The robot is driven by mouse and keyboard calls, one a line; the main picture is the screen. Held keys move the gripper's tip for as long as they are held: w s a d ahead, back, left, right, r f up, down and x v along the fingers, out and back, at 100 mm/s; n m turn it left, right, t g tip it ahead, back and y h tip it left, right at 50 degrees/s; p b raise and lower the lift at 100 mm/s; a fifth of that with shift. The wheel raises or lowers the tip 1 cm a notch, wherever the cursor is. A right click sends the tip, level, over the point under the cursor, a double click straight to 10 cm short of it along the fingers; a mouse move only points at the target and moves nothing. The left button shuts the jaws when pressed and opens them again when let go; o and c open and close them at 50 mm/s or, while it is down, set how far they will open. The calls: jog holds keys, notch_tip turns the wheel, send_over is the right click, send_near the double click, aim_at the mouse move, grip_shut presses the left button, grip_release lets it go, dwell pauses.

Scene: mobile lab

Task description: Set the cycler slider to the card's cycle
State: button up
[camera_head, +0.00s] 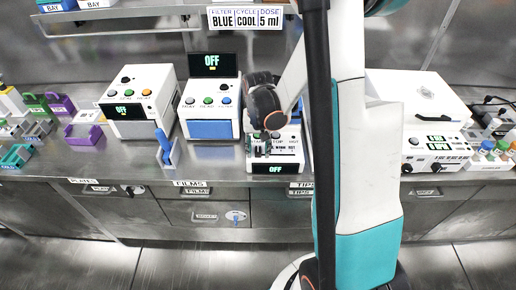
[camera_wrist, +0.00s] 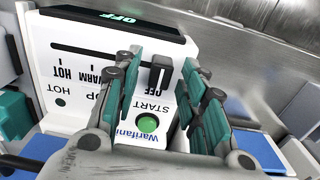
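The card (camera_head: 245,18) at the top reads filter BLUE, cycle COOL, dose 5 ml. The cycler (camera_head: 276,168) is a white box at the front of the bench; its display reads OFF. In the wrist view, its slider knob (camera_wrist: 160,72) is a black block at the OFF end of a dark slot. The HOT and WARM marks are readable toward the left; a finger covers the slot part between WARM and OFF. The green START button (camera_wrist: 148,122) is visible. My gripper (camera_wrist: 163,75) is open over the panel, its teal-padded fingers either side of the knob, apparently apart from it.
Two white machines, one with a blue front (camera_head: 209,129) and one with several buttons (camera_head: 138,105), stand left of the cycler. A blue upright part (camera_head: 166,148) stands close by. Another white unit (camera_head: 432,150) is at right. Little free room surrounds the cycler.

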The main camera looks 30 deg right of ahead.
aim_at(270, 155)
grip_shut()
jog(key=shift+s+d, duration=0.6)
jog(key=shift+d, duration=0.25)
jog(key=shift+s+d, duration=0.55)
jog(key=shift+d, duration=0.3)
grip_release()
notch_tip(270, 155, up, 12)
